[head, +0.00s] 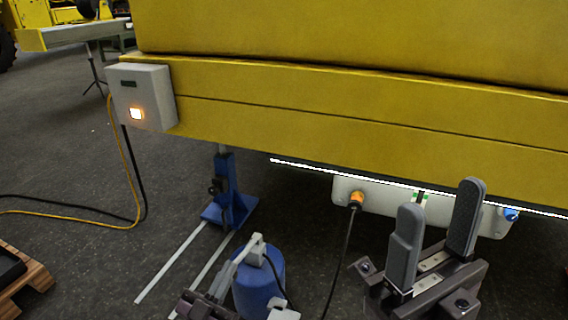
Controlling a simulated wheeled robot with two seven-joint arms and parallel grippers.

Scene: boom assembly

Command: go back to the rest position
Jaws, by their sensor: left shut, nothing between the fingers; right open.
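My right gripper (441,210) is at the lower right, its two grey padded fingers pointing up and standing apart with nothing between them. It is in front of a pale grey box (376,197) under the yellow beam and hides part of that box. My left gripper (245,256) is low in the picture, left of centre, in front of a blue cylinder (265,272). Its fingers are shut and hold nothing. The lower parts of both grippers are cut off by the bottom edge.
A large yellow beam (350,105) spans the upper picture. A grey box with a lit orange switch (146,88) is on its left end. An orange-tipped plug (356,199) trails a black cable. A blue stand (229,190) and a wooden pallet (38,277) are on the dark floor.

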